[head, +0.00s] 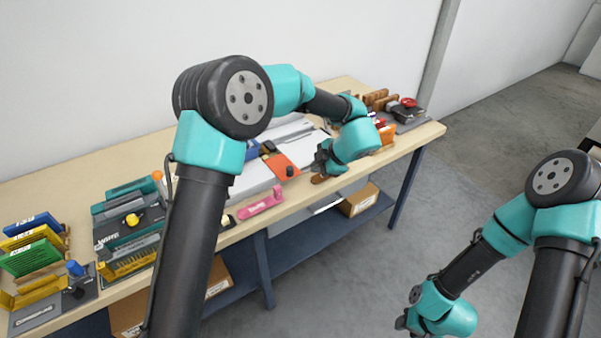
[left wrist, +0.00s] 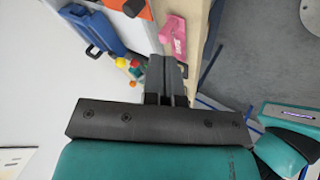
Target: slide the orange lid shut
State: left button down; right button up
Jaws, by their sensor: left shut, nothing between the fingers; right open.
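The orange lid (head: 281,163) lies on a pale grey panel on the bench, with a dark round knob (head: 290,171) near its front right corner. In the left wrist view a piece of the orange lid (left wrist: 108,4) shows at the top edge, beside the knob (left wrist: 134,7). My left gripper (head: 320,167) is to the right of the lid, apart from it. Its fingers (left wrist: 166,75) are together and empty in the left wrist view. My right gripper (head: 403,318) is low over the floor, away from the bench; its fingers are barely visible.
A pink tool (head: 260,203) lies at the bench's front edge, left of my left gripper. A blue item (left wrist: 90,28) is beside the lid. Racks with yellow and green pieces (head: 30,258) stand at the left. Several small objects (head: 400,108) crowd the right end.

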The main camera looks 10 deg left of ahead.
aim_at(277, 160)
pick_arm(q)
jog(key=shift+s+d+r+g, duration=0.25)
jog(key=shift+d+r+g, duration=0.05)
jog(key=shift+g, duration=0.1)
jog(key=shift+f, duration=0.1)
jog(key=x, duration=1)
jog(key=shift+w+a+f, duration=0.1)
jog(key=shift+f, duration=0.05)
jog(key=w+a, duration=0.1)
jog(key=w, duration=0.1)
jog(key=shift+w+a, duration=0.3)
jog(key=shift+a, duration=0.1)
jog(key=shift+w+a, duration=0.15)
jog(key=shift+w, duration=0.05)
jog(key=w+a, duration=0.8)
jog(key=a, duration=0.1)
jog(key=shift+w, duration=0.25)
jog(key=shift+a, duration=0.15)
